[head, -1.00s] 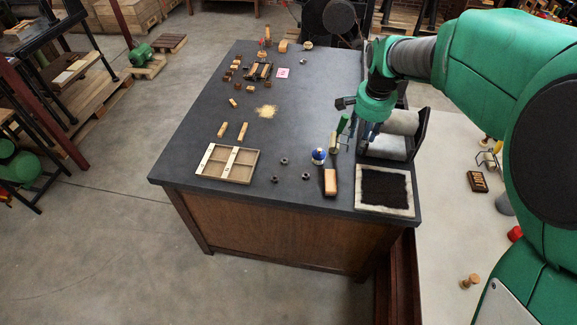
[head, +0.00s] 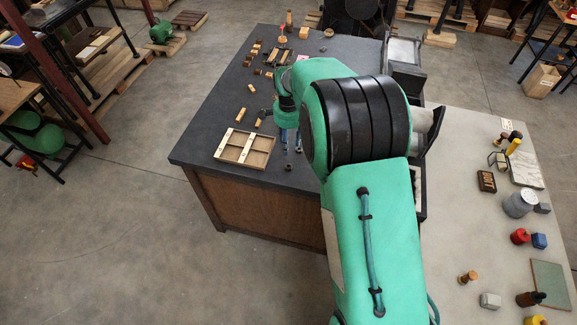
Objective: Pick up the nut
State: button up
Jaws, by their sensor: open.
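A small dark nut (head: 288,167) lies on the dark bench top near its front edge, right of the wooden divided tray. My gripper (head: 291,149) points down with its blue fingers apart, just behind the nut in the head view. Nothing shows between the fingers. I cannot tell how high the tips are above the bench. Other nuts that lay close by are hidden behind my gripper and arm or too small to make out.
The divided wooden tray (head: 244,148) stands left of my gripper. Wooden blocks (head: 241,114) and small type pieces lie farther back on the dark bench (head: 215,125). My arm hides the bench's right front. A pale bench (head: 470,220) with jars stands at right.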

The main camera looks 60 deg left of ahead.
jog(key=shift+s+f, duration=0.1)
jog(key=shift+f, duration=0.05)
send_over(289, 165)
jog(key=shift+s+f+p, duration=0.15)
jog(key=shift+f+p, duration=0.15)
jog(key=shift+f, duration=3.9)
jog(key=shift+d+f+p, duration=0.1)
jog(key=shift+f+p, duration=0.4)
jog(key=shift+f, duration=2.1)
grip_shut()
